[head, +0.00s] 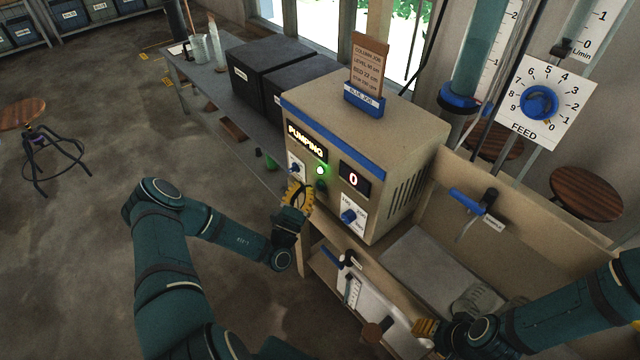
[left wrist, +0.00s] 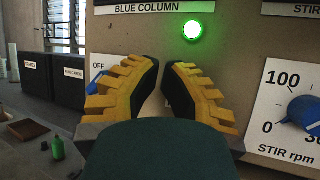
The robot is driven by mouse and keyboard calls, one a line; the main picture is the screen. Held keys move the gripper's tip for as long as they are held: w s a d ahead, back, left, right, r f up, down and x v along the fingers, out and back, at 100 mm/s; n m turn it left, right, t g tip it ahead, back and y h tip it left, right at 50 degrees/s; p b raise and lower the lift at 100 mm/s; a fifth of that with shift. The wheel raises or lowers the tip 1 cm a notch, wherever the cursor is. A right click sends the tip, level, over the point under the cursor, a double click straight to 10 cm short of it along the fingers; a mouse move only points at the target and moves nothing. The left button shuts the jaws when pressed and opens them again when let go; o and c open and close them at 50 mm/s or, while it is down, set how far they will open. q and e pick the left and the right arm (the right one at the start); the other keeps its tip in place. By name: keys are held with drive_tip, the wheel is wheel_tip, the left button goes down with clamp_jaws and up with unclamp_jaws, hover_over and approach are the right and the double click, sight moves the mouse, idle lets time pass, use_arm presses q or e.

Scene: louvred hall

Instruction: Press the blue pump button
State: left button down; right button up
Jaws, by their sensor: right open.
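The beige pump box (head: 370,135) has a lit PUMPING sign (head: 306,141), a glowing green lamp (head: 320,170) and a display reading 0 (head: 354,179). A pump button cannot be made out; my left gripper (head: 298,194) covers part of the box's front. In the left wrist view, its yellow fingers (left wrist: 166,68) point at the panel below the green lamp (left wrist: 192,31), their tips close together with a narrow gap. Contact with the panel cannot be told. My right gripper (head: 428,328) is open at the lower right, away from the box's front.
A blue switch (head: 294,168) marked OFF is left of my left gripper; the blue stir knob (head: 349,216) is right of it. Dark boxes (head: 268,68) stand behind on the bench. A blue-handled valve (head: 468,200) and FEED dial (head: 541,102) are at right. Open floor lies left.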

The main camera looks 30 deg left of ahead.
use_arm(q)
drive_tip(key=s, duration=0.1)
drive_tip(key=s+a+p, duration=0.1)
drive_tip(key=s, duration=0.1)
drive_tip(key=s+a, duration=0.1)
drive_tip(key=shift+s+p, duration=0.3)
drive_tip(key=shift+p, duration=0.1)
